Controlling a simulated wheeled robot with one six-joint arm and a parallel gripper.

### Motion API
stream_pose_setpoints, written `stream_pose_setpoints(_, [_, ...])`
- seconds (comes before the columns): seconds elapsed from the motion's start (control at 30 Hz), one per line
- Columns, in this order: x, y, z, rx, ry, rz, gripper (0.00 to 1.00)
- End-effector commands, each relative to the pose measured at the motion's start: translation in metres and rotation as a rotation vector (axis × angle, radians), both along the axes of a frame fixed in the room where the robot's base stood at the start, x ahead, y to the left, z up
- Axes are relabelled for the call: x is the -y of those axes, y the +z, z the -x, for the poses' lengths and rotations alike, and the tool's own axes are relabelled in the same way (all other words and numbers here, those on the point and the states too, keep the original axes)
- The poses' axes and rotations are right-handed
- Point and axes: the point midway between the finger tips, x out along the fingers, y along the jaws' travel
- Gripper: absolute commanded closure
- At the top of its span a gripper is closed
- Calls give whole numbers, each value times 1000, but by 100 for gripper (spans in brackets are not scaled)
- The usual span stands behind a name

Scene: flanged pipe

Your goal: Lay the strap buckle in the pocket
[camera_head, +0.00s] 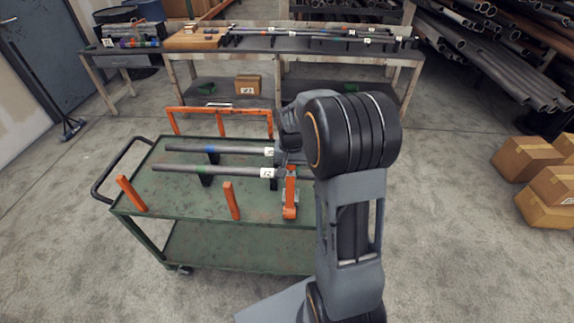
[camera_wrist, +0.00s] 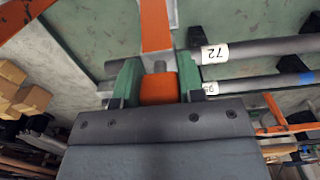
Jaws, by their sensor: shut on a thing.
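In the wrist view, my gripper (camera_wrist: 158,85) has its two green fingers shut on an orange block, which I take to be the strap buckle (camera_wrist: 158,90). A grey pin shows just above the block, and an orange bar with a pale metal side (camera_wrist: 156,25) runs from there to the top edge. In the head view, my arm hides most of my gripper and the buckle. An orange bar with a bracket at its foot (camera_head: 290,198) shows on the green cart (camera_head: 185,180) just below the hidden gripper. I cannot make out the pocket in either view.
Two grey pipes with white tags, an upper one (camera_head: 225,150) and a lower one (camera_head: 225,171), lie on supports on the cart. Short orange posts (camera_head: 231,200) and an orange rail (camera_head: 220,110) stand at its edges. A rack table is behind; cardboard boxes (camera_head: 525,157) are at right.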

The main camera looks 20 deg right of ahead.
Motion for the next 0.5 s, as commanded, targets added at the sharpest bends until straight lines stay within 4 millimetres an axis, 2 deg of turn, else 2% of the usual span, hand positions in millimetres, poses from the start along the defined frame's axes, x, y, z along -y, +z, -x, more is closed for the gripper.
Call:
stream_pose_setpoints(0.27, [2,-16,0,0,-3,0,93])
stream_pose_setpoints(0.5, [1,-38,0,-1,-1,0,93])
